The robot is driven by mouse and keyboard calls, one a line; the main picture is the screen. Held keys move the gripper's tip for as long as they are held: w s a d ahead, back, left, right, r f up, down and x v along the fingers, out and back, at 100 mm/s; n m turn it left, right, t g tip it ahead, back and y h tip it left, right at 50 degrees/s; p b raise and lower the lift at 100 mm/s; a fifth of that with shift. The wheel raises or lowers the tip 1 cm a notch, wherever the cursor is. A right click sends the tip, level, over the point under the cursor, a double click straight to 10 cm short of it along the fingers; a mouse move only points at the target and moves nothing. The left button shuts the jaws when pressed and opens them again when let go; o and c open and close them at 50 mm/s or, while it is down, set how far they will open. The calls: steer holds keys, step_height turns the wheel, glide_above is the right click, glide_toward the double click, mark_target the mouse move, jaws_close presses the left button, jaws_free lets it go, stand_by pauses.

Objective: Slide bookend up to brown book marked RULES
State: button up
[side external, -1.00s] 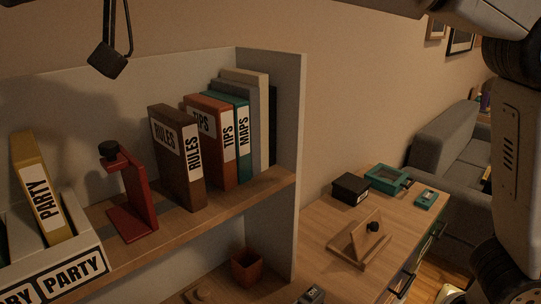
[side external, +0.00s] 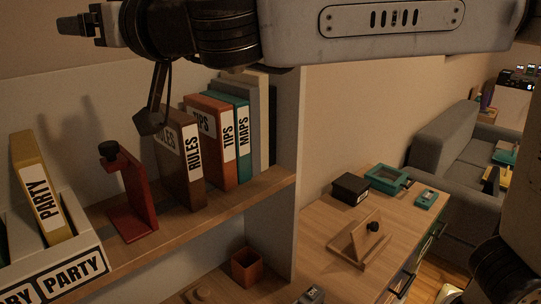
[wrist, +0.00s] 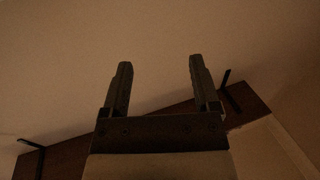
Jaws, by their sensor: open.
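The red bookend (side external: 132,200) with a black knob stands upright on the shelf in the side view, left of the brown book marked RULES (side external: 190,163). A gap of bare shelf lies between them. The book stands upright against an orange TIPS book (side external: 222,150). A dark part hanging from my arm covers the book's upper left. My gripper (side external: 78,26) is high at the upper left, above the shelf and apart from the bookend. In the wrist view my gripper (wrist: 160,66) has its two fingers spread, with nothing between them. The bookend and book are not in the wrist view.
A white bin marked PARTY (side external: 55,275) with a yellow PARTY book (side external: 42,190) stands left of the bookend. A teal MAPS book (side external: 243,140) and others fill the right end by the side panel (side external: 285,170). The wrist view shows wall and a brown bracketed shelf (wrist: 75,152).

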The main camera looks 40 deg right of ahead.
steer(key=d+f+h, duration=0.1)
steer(key=f, duration=0.1)
glide_toward(114, 147)
steer(key=d+x, duration=0.1)
steer(key=x, duration=0.3)
steer(key=shift+a, duration=0.5)
steer(key=shift+x, duration=3.85)
jaws_close()
